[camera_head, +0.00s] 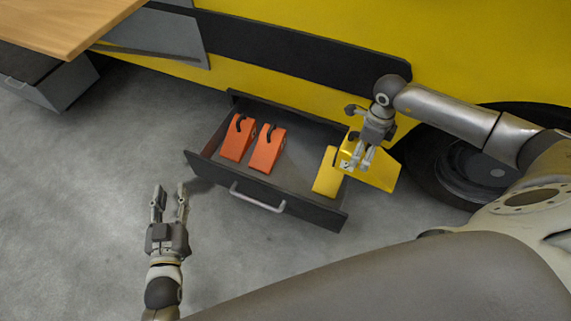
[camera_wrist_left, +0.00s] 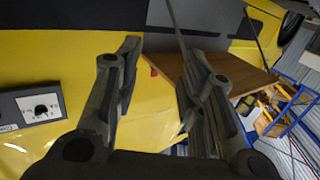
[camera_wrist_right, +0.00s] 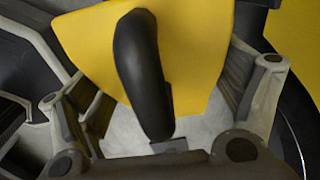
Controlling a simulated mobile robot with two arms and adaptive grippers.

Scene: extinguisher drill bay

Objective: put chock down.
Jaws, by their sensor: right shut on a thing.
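My right gripper (camera_head: 364,162) is shut on the black handle (camera_wrist_right: 140,75) of a yellow chock (camera_head: 378,173). In the head view this chock overlaps the right edge of the open drawer (camera_head: 215,172); its exact height is hard to tell. In the right wrist view the yellow body of the chock (camera_wrist_right: 205,45) fills the upper middle. A second yellow piece (camera_head: 327,175) lies in the right part of the drawer, beside the held one. Two orange chocks with dark handles, one at left (camera_head: 236,139) and one beside it (camera_head: 266,150), stand in the drawer. My left gripper (camera_head: 170,190) is open and empty over the floor.
The drawer has a grey front handle (camera_head: 258,198) and sticks out from below a yellow vehicle body (camera_head: 480,45). A dark wheel (camera_head: 455,170) is at right. A wooden top (camera_head: 60,22) is at upper left. Grey floor (camera_head: 80,210) is clear at left.

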